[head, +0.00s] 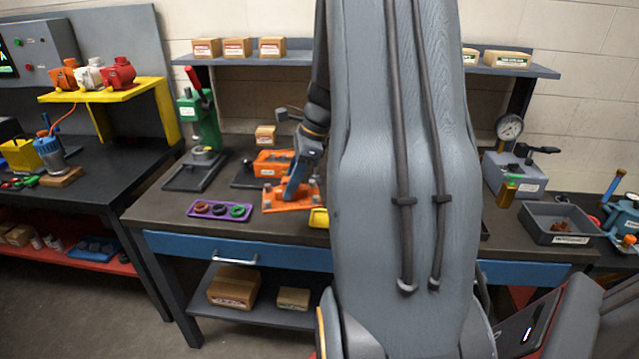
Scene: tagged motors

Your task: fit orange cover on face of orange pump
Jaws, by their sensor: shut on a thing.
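An orange block-like body, seemingly the orange pump (268,160), sits on the workbench left of my arm, with dark openings on its top. An orange plate with bolts near its corners, seemingly the orange cover (283,201), is just in front of it and lower in the picture. My gripper (291,192) reaches down to this plate and is shut on it. I cannot tell whether the plate touches the bench. My arm hides the middle of the bench and part of the area right of the plate.
A purple tray (197,209) with several rings lies left of the plate. A green press (197,130) stands behind it. A yellow object (319,218) is partly hidden by my arm. A grey bin (535,228) and a gauge unit (510,175) are at right.

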